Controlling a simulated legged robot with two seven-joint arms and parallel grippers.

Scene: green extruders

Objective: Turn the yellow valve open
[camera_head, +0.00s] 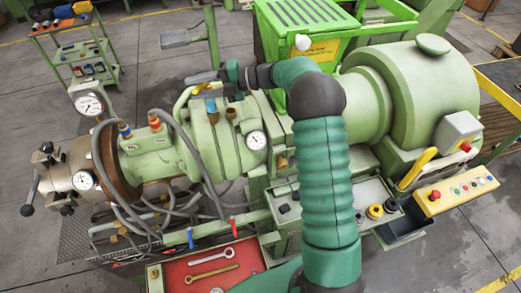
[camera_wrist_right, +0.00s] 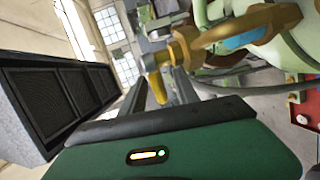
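The yellow valve (camera_head: 183,102) is a curved yellow handle on top of the pale green extruder barrel, left of centre in the head view. In the right wrist view its yellow lever (camera_wrist_right: 156,78) hangs from a brass fitting (camera_wrist_right: 185,45). My right gripper (camera_head: 192,78) is at the valve's upper end in the head view. In the wrist view its two dark fingers (camera_wrist_right: 163,90) stand apart, with the lever's end between or just beyond them. I cannot tell whether they touch it. My left gripper is not in view.
The extruder has dials (camera_head: 256,140), grey hoses (camera_head: 196,150) and a green hopper (camera_head: 285,35) close to my right arm. A red tool tray (camera_head: 210,268) lies below. A yellow button panel (camera_head: 456,195) is at right. A tool cart (camera_head: 80,50) stands at the back left.

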